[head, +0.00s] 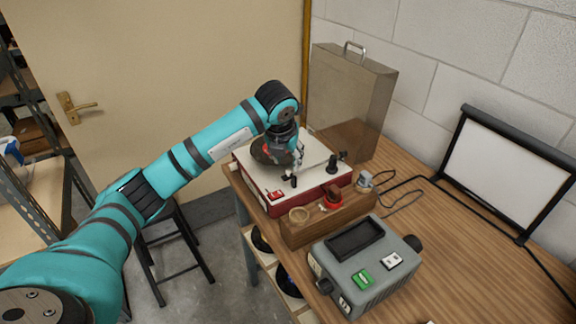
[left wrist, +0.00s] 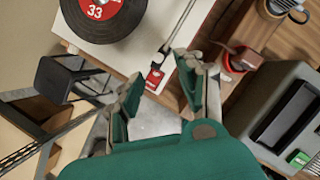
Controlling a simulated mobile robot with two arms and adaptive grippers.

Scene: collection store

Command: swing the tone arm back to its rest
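The record player (head: 312,188) has a pale top and red sides and stands at the table's left end. Its black record with a red label marked 33 (left wrist: 100,10) lies on the platter. The thin tone arm (left wrist: 182,22) runs beside the record in the left wrist view, its dark front end clear of the record's edge. Whether that end sits in a rest I cannot tell. My left gripper (left wrist: 160,80) is open and empty; its fingertips appear either side of the red switch (left wrist: 155,78), near the tone arm's front end. My right gripper is not in view.
A wooden block with small cups (head: 318,225) stands in front of the player, with a grey device (head: 365,262) nearer. A tall case (head: 350,95) stands behind, a framed white panel (head: 508,170) at right. A black stool (head: 175,245) stands below. The table's middle is clear.

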